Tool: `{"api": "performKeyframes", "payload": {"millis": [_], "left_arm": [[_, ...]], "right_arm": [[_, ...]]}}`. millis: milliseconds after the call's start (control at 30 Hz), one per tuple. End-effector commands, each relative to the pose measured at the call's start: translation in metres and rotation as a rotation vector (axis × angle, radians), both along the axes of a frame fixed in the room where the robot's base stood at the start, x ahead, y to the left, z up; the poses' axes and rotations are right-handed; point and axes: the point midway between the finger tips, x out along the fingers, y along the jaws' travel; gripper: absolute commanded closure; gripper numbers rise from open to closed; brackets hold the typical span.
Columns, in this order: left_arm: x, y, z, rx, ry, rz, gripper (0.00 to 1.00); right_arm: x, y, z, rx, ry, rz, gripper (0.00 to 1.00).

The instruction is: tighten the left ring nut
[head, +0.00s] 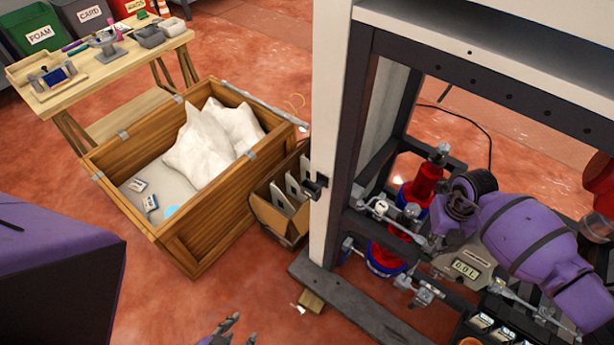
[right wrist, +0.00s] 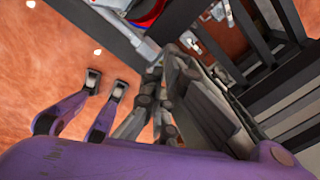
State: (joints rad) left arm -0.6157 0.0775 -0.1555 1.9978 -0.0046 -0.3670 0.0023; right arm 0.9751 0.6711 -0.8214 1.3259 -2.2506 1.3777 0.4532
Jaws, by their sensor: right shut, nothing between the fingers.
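The dispenser's grey pipe fittings (head: 381,207) sit inside the dark frame at the right of the head view, beside red and blue canisters (head: 424,182). I cannot single out the left ring nut among the fittings; my right arm covers part of that area. My right gripper (head: 440,222) is inside the frame at the fittings, its fingers mostly hidden behind the wrist. In the right wrist view its grey fingers (right wrist: 158,85) look closed and empty, close to metal parts. My left gripper (head: 238,328) shows at the bottom edge, fingers apart and empty above the floor.
A white and dark post (head: 330,130) of the dispenser frame stands left of the fittings. A wooden crate (head: 215,235) with white bags and a workbench (head: 110,72) stand at the left. Open floor lies in front.

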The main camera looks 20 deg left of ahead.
Motion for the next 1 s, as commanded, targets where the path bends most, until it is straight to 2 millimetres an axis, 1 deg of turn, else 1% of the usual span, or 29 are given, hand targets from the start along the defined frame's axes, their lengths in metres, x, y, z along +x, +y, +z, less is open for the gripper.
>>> {"api": "performKeyframes", "payload": {"millis": [33, 333, 733, 1000], "left_arm": [[0.0035, -0.0006, 0.0008, 0.000, -0.006, -0.002, 0.66], [0.0071, -0.0007, 0.0052, 0.000, -0.014, -0.002, 0.66], [0.0082, -0.0008, 0.0060, 0.000, -0.016, -0.002, 0.66], [0.0116, -0.0008, 0.0108, 0.000, -0.024, -0.002, 0.66]], "right_arm": [[-0.0035, -0.0013, -0.0032, -0.004, 0.007, 0.000, 1.00], [-0.0064, -0.0005, -0.0029, -0.004, 0.008, 0.000, 1.00], [-0.0080, 0.0003, -0.0040, -0.002, 0.010, 0.000, 1.00], [-0.0072, 0.0003, 0.0021, -0.003, 0.008, 0.000, 1.00]]}}
